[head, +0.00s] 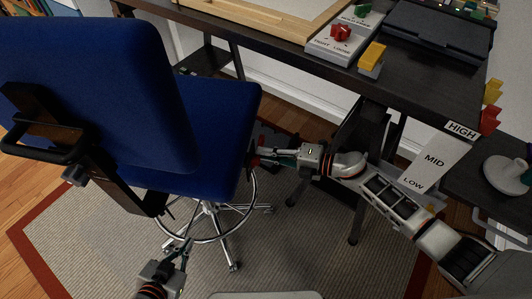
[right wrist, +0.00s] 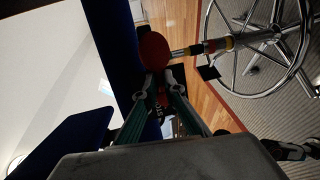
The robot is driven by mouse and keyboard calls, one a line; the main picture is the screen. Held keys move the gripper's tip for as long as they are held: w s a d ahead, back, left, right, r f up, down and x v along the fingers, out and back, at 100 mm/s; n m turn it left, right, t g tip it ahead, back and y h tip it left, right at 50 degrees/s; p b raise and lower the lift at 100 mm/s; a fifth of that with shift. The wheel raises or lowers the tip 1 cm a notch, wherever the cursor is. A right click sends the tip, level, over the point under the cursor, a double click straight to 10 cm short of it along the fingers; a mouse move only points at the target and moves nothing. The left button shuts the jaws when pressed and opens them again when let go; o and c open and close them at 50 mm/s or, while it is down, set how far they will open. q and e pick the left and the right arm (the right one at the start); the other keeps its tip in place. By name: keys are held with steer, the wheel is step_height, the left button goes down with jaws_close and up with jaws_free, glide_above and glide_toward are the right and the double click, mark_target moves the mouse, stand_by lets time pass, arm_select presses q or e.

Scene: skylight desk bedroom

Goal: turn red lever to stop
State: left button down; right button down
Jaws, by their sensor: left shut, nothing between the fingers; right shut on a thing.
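The red lever (right wrist: 154,50) shows in the right wrist view as a rounded red paddle by the underside of the blue chair (head: 215,120). In the head view only a small red bit of it (head: 254,161) shows at the chair's side. My right gripper (head: 266,158) reaches in from the right and is shut on the lever; its fingers (right wrist: 156,88) meet at the paddle's lower part. A dark plate with partly hidden lettering lies behind the fingers. My left gripper (head: 182,247) is shut and empty, low in front of the chair base.
The dark desk (head: 285,40) stands behind, with a red knob (head: 341,32) and a yellow block (head: 373,58) on it. A HIGH/MID/LOW panel (head: 432,160) is beside my right arm. Open rug (head: 80,245) lies at left.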

stand_by(0.4)
steer(key=c, duration=2.1)
jaws_free()
steer(key=shift+c, duration=0.2)
steer(key=v, duration=1.2)
